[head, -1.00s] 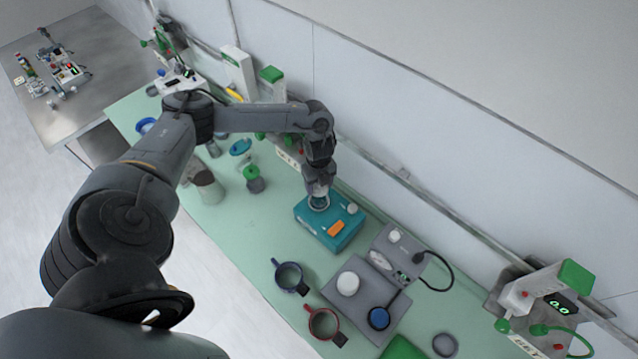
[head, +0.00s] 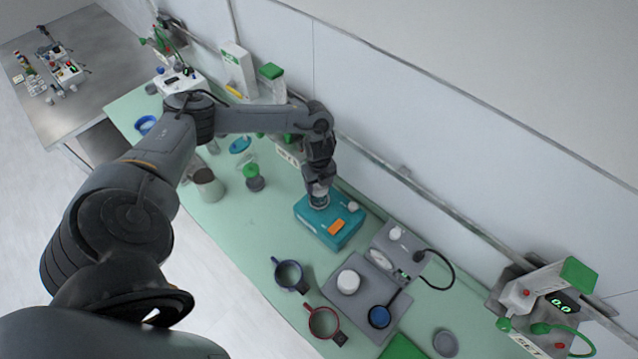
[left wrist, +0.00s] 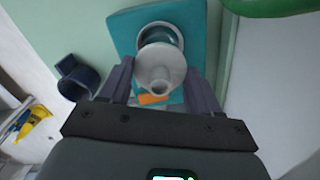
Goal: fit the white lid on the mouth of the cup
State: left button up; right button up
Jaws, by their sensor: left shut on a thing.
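My left gripper (head: 318,184) is shut on the white lid (left wrist: 158,66), which shows between its two fingers in the left wrist view (left wrist: 160,76). The lid is round, with a small raised knob facing the camera. The cup (left wrist: 161,33) has a pale rim and a dark teal inside. It stands on the teal box (head: 325,229). In the wrist view the lid covers the near part of the cup's mouth, and the far rim shows beyond it. I cannot tell whether lid and rim touch. In the head view the gripper mostly hides both. My right gripper is not in view.
A blue mug (head: 288,274) and a red mug (head: 323,322) stand near the front edge. A grey device with a white round piece (head: 348,281) is right of the teal box. A green-capped bottle (head: 254,178) and a grey jug (head: 208,186) stand left. The wall runs close behind.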

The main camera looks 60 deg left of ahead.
pick_arm(q)
jog(key=shift+f+b, duration=0.3)
jog(key=shift+f, duration=0.15)
jog(key=shift+f, duration=0.45)
dwell(1.1)
jog(key=o, duration=1.1)
jog(key=shift+r, duration=0.15)
